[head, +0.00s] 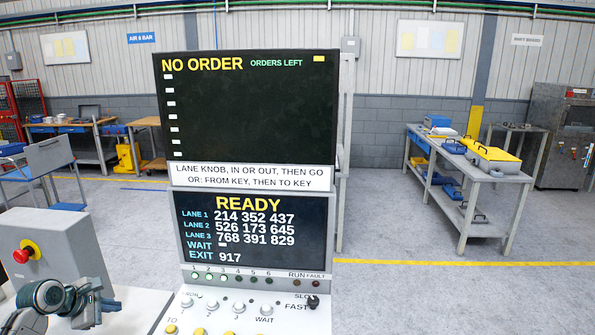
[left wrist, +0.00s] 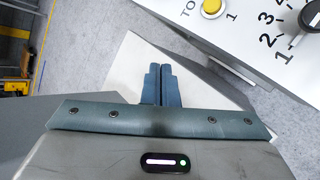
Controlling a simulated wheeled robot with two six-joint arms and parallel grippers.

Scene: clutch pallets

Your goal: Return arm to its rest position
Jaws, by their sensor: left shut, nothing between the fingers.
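My left gripper (head: 112,305) is at the lower left of the head view, just left of the white key panel (head: 222,318) and below the grey box with a red button. In the left wrist view its two blue fingers (left wrist: 161,84) are together with nothing between them. A yellow key (left wrist: 212,8) and part of a black dial (left wrist: 313,16) show on the panel there, apart from the fingers. My right gripper is in neither view.
A tall display (head: 250,110) reads "NO ORDER" above a lower screen (head: 250,235) reading "READY". The grey box (head: 62,250) carries a red button (head: 20,256). A workbench (head: 472,172) with yellow and blue cases stands back right. Grey floor between is open.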

